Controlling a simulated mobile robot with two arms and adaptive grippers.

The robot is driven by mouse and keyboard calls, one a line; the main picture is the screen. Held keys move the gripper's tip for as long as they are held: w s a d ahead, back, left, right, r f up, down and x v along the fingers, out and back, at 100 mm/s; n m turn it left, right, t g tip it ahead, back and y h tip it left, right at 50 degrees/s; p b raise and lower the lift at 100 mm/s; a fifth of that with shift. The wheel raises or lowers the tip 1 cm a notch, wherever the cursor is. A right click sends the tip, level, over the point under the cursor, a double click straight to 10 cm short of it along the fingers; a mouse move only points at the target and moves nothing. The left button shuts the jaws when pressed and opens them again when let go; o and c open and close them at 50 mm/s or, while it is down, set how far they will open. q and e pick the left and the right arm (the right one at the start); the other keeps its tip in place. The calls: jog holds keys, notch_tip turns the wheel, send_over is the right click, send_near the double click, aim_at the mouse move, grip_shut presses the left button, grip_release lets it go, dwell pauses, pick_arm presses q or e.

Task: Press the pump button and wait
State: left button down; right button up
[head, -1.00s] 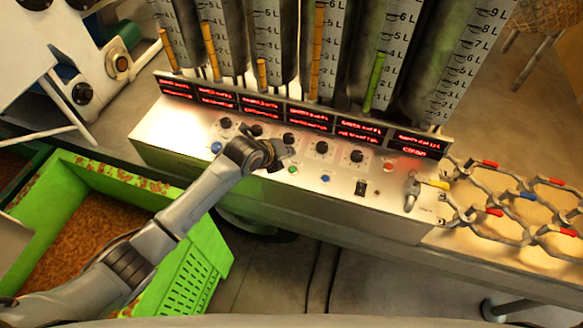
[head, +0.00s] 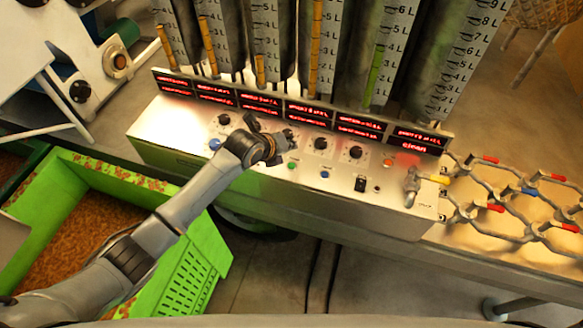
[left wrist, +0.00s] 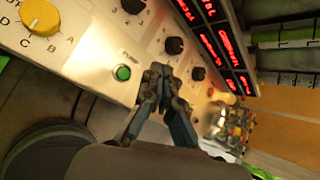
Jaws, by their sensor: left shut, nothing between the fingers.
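The pump button is a small round green button (head: 293,165) on the sloped metal control panel (head: 330,190). In the left wrist view, the green button (left wrist: 122,72) sits in a dark ring, with a small label beside it that seems to read PUMP. My left gripper (head: 284,138) is over the panel, just above and beyond the green button in the head view. In the left wrist view, the closed fingertips (left wrist: 161,72) are to the right of the button, apart from it in the picture. Their height over the panel is unclear. My right gripper is out of view.
Black knobs (head: 320,144), a blue button (head: 325,174) and a red button (head: 388,162) share the panel. A yellow knob (left wrist: 41,17) shows in the wrist view. Red displays (head: 310,114) and upright measuring tubes (head: 390,50) stand behind. A green crate (head: 185,275) is below left.

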aim_at(289, 167)
pick_arm(q)
jog(key=shift+f+b, duration=2.15)
jog(key=shift+f, duration=1.05)
jog(key=shift+f+b, duration=0.35)
jog(key=shift+f, duration=0.1)
jog(key=shift+f+b, duration=0.3)
jog(key=shift+f, duration=0.1)
jog(key=shift+r, duration=0.1)
jog(key=shift+r+p, duration=0.7)
jog(key=shift+r, duration=0.05)
